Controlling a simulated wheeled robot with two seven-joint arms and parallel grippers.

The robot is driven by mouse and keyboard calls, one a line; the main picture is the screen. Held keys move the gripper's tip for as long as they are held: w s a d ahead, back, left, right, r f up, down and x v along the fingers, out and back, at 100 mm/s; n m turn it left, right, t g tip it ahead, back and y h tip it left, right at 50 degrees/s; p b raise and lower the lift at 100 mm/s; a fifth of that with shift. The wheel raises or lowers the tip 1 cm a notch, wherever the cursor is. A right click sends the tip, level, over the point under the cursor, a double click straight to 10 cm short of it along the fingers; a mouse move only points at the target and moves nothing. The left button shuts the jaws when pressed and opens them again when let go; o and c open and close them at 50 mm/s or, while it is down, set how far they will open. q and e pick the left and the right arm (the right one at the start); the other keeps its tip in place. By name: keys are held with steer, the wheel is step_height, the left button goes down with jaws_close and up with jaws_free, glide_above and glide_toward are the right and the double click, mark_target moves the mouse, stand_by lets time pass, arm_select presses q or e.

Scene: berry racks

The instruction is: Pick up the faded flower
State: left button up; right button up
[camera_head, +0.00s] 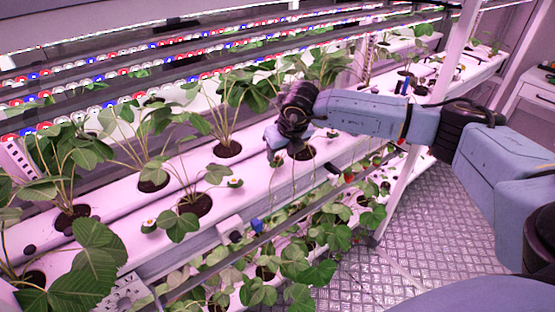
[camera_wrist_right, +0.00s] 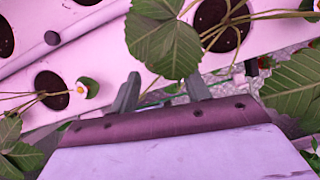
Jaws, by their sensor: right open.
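Several small white flowers with yellow centres lie along the front edge of the white rack, such as one flower (camera_head: 235,182) left of my right gripper and another (camera_head: 148,225) further left. I cannot tell from the pictures which one is faded. My right gripper (camera_head: 275,156) is over the rack's front edge, close beside a small flower at its tip. In the right wrist view the gripper (camera_wrist_right: 162,92) has its two fingers apart with nothing between them. There, a small white and yellow flower (camera_wrist_right: 82,91) lies left of the fingers. My left gripper is out of view.
Strawberry plants (camera_head: 228,148) grow from dark holes in the rack. A large leaf (camera_wrist_right: 172,48) hangs just beyond the fingers in the right wrist view. A lower tier of plants (camera_head: 290,255) lies below the edge. The metal floor (camera_head: 430,250) at right is clear.

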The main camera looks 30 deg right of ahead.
mark_target(278, 158)
steer(key=shift+x, duration=1.65)
steer(key=shift+w, duration=0.1)
steer(key=c, duration=0.9)
